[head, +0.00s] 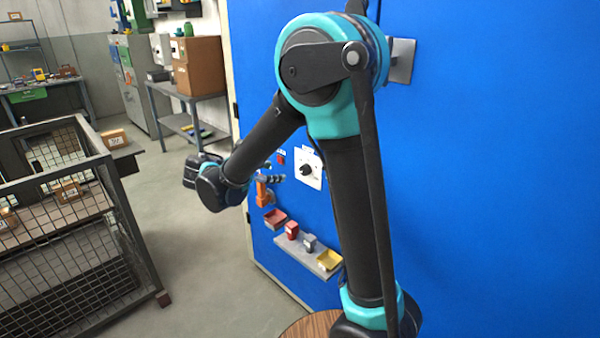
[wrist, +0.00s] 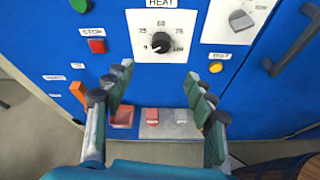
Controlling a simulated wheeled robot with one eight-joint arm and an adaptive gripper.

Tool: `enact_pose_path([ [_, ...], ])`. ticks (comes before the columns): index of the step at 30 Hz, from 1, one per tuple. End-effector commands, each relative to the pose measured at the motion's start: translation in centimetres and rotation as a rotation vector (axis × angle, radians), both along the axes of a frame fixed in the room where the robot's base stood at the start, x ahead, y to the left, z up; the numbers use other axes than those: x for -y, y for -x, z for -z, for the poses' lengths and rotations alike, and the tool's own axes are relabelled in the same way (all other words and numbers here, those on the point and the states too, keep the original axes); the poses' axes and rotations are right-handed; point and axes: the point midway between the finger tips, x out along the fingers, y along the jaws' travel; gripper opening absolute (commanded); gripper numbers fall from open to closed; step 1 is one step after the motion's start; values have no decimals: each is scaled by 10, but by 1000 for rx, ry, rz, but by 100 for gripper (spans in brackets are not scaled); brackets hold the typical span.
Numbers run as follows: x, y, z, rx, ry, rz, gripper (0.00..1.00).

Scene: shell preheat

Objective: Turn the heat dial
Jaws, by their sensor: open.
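The heat dial (wrist: 161,43) is a round black knob on a white plate marked HEAT, with numbers around it, on a blue panel. It sits at the upper middle of the wrist view, and also shows in the head view (head: 306,170) left of my upright arm link. My gripper (wrist: 158,76) is open and empty, its two fingers spread below the dial in the wrist view. The fingers look apart from the knob. In the head view my gripper (head: 271,179) is partly seen, close to the panel, left of the dial.
A red stop button (wrist: 97,46), a green button (wrist: 80,5), a yellow button (wrist: 215,67) and a grey switch plate (wrist: 238,20) surround the dial. An orange handle (wrist: 78,91) is at left. A small shelf (head: 296,254) with bins is below. A mesh cage (head: 70,230) stands left.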

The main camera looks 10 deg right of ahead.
Motion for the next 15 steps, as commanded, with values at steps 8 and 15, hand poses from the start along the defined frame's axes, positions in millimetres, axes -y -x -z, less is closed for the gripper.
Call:
enact_pose_path([
  [8,44,-31,21,1,-1,5,56],
  [15,78,-57,39,0,-2,5,56],
])
